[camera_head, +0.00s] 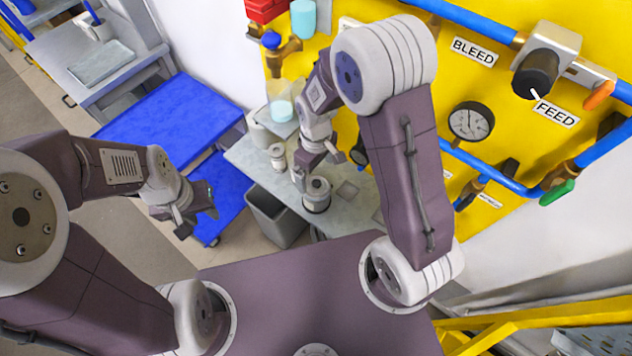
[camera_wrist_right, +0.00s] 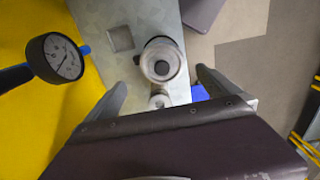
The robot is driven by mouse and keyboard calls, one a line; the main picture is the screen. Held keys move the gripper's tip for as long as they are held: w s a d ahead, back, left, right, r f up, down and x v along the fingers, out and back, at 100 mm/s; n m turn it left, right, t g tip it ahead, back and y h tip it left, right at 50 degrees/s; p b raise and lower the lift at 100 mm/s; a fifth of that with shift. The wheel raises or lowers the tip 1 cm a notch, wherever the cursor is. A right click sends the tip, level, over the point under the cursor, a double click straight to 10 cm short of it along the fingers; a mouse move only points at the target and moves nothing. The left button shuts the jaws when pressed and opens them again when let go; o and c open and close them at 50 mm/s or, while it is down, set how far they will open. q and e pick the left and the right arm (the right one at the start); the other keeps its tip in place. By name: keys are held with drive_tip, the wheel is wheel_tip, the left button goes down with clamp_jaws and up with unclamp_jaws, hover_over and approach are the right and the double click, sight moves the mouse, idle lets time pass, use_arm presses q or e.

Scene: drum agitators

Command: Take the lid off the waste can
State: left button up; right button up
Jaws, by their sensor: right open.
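A round metal can (camera_head: 317,199) stands upright on the grey metal bench in the head view; I take it for the waste can. Its pale round lid (camera_head: 318,185) is on top. In the right wrist view the lid (camera_wrist_right: 161,54) shows a dark knob (camera_wrist_right: 162,67) at its centre. My right gripper (camera_head: 316,168) is open and empty above the can. In the right wrist view the can lies between and beyond its spread fingers, apparently untouched. My left gripper (camera_head: 196,213) is open and empty, away to the left over the floor and blue cart.
A smaller pale container (camera_head: 277,156) stands behind the can, left of my right gripper. A grey open bin (camera_head: 276,218) stands below the bench edge. The yellow panel with a pressure gauge (camera_head: 471,121) and blue pipes rises to the right. A blue cart (camera_head: 175,120) is at the left.

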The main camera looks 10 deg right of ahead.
sight(316, 182)
drive_tip(key=shift+d+f, duration=0.1)
drive_tip(key=f, duration=0.2)
drive_tip(key=s+f+p, duration=0.1)
drive_tip(key=f, duration=0.1)
drive_tip(key=shift+w+f, duration=0.2)
drive_tip(key=shift+f, duration=0.3)
drive_tip(key=c, duration=1.4)
